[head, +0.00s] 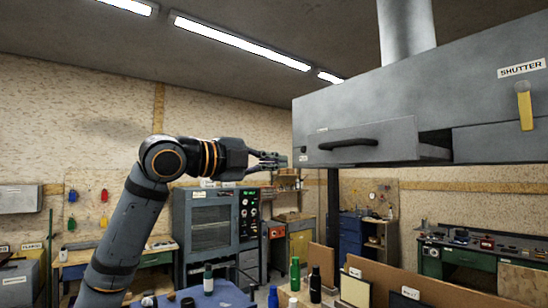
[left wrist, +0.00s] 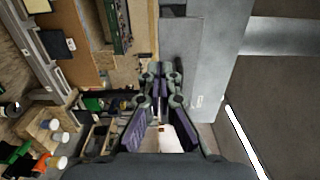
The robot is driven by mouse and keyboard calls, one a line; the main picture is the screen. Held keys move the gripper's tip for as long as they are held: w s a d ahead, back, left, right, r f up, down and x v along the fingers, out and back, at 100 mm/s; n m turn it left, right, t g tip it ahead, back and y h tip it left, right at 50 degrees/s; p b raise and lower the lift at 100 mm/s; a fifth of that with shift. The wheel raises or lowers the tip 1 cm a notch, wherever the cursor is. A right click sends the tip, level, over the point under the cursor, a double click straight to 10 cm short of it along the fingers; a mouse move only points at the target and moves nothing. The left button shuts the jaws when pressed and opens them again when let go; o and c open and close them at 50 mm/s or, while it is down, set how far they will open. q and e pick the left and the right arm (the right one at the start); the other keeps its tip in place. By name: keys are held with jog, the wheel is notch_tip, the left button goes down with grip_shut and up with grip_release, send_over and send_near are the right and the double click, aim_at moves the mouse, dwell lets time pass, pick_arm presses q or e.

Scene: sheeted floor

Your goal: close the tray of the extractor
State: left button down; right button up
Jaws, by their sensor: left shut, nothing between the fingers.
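The extractor (head: 400,92) is a large grey metal hood at the upper right of the head view, with a duct rising from its top. Its grey tray (head: 400,151) has a dark bar handle (head: 348,143) and stands pulled out, with a dark gap at its right end. My left gripper (head: 284,160) is shut and empty, just left of the tray's left end in the picture; I cannot tell if they touch. In the left wrist view the shut fingers (left wrist: 160,72) point at a grey metal surface of the extractor (left wrist: 180,45). My right gripper is not in view.
A yellow lever (head: 524,108) under a SHUTTER label is on the extractor's right. Below stand a blue-topped table (head: 215,296), bottles (head: 295,274) and brown panels (head: 420,278). A grey cabinet (head: 207,228) stands behind. The air left of the tray is free apart from my arm.

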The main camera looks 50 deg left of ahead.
aim_at(318, 163)
pick_arm(q)
jog(key=w+p, duration=0.1)
jog(key=w, duration=0.2)
jog(key=w+p, duration=0.2)
jog(key=w, duration=0.1)
jog(key=w+d+p, duration=0.1)
jog(key=w+p, duration=0.1)
jog(key=w, duration=0.2)
jog(key=shift+w, duration=0.1)
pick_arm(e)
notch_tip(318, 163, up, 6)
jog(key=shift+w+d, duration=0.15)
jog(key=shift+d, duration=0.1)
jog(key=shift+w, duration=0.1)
